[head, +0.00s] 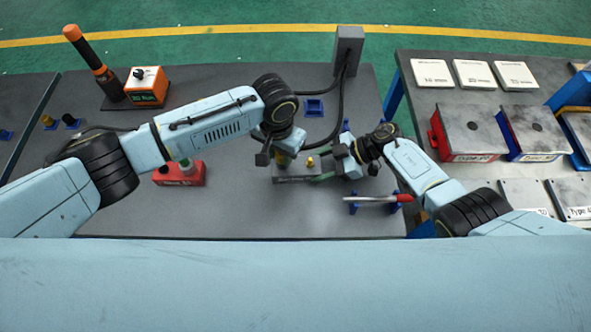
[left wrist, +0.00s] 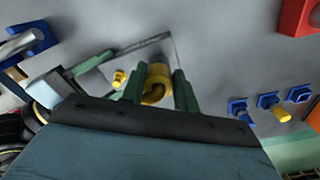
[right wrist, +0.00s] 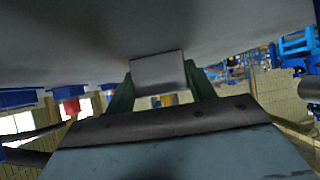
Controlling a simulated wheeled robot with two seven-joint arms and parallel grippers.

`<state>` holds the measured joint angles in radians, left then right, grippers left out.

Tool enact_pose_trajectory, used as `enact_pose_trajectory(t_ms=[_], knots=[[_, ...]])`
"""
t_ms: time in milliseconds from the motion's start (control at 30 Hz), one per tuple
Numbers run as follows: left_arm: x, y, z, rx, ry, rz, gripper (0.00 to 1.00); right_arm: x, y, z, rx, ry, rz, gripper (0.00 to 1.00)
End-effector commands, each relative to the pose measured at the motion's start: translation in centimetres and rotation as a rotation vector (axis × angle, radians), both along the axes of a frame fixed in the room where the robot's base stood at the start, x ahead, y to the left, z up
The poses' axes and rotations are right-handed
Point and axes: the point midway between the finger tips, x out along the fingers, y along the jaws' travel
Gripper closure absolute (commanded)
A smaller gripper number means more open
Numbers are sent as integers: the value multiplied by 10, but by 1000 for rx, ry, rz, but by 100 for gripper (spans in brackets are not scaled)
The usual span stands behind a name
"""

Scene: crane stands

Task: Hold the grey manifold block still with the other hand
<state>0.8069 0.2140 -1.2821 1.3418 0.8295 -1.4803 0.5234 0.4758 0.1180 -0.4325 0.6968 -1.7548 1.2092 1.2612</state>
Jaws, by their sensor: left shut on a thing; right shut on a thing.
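The grey manifold block (head: 296,179) lies on the dark table in the head view. It also shows in the left wrist view (left wrist: 150,52) and end-on in the right wrist view (right wrist: 158,74). My left gripper (left wrist: 158,82) comes from above, its green fingers on both sides of a yellow ring-shaped fitting (left wrist: 157,88) on the block. A smaller brass fitting (head: 310,162) stands beside it. My right gripper (right wrist: 160,82) is shut on the block from its right side, one finger along each side. The fingertips of both grippers are partly hidden in the head view.
A red block (head: 180,174) with fittings sits to the left. A red-handled tool (head: 378,198) lies on blue rests at the right front. A grey post (head: 347,50) with dark cables stands behind. An orange box (head: 146,86) is at the back left.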

Motion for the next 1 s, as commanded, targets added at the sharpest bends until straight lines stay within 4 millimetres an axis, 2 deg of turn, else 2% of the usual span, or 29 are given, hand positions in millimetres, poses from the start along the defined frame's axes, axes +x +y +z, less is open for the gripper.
enact_pose_trajectory(t_ms=[633,1000], knots=[[2,0,4,0,-4,2,95,-1,0,0,0,2,2,77],[1,0,21,0,-1,1,95,-1,0,0,0,2,1,77]])
